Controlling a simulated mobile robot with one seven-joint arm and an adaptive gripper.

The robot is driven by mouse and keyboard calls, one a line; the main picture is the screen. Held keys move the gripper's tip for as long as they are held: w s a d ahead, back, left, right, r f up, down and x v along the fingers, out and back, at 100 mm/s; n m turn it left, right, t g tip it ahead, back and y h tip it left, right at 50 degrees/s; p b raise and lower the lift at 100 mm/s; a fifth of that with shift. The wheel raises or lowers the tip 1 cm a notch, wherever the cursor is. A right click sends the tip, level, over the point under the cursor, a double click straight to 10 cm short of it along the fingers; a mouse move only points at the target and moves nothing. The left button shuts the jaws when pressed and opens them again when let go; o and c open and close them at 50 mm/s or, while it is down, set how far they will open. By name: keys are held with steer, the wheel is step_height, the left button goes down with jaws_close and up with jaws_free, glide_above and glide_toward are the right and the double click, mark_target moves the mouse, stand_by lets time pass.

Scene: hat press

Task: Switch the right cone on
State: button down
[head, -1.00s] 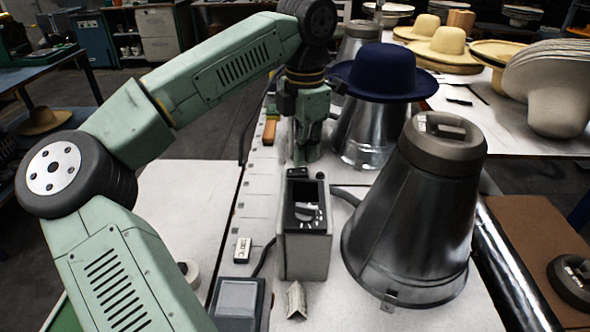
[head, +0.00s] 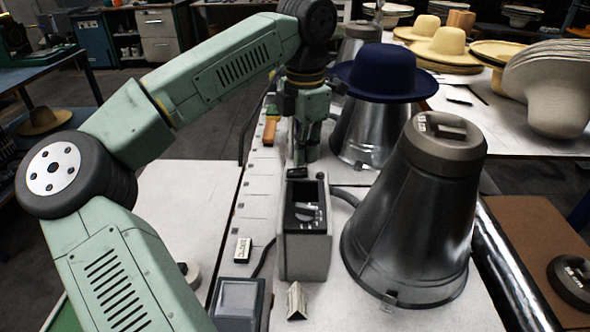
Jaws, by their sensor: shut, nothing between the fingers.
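The nearer metal cone (head: 400,235) stands on the white bench at the right, with a dark grey cap on top. A second metal cone (head: 365,135) stands behind it and wears a navy blue hat (head: 383,73). A grey control box (head: 306,255) stands left of the nearer cone. Its dark top panel (head: 305,208) carries a grey lever-like knob. My gripper (head: 299,162) points down just behind the box, near its black rocker-like piece (head: 297,173). The gripper is shut and empty. Whether its tips touch the box cannot be told.
A small screen unit (head: 238,300) and a small angled metal piece (head: 296,301) lie in front of the box. A small label block (head: 243,250) lies to its left. Cream hats (head: 446,42) stand at the back right. The bench left of the box is mostly clear.

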mark_target(303, 171)
steer(key=shift+f+b, duration=0.8)
steer(key=shift+f, duration=0.4)
stand_by(0.4)
steer(key=shift+r, duration=0.1)
steer(key=shift+r+p, duration=1.75)
steer(key=shift+r, duration=1.65)
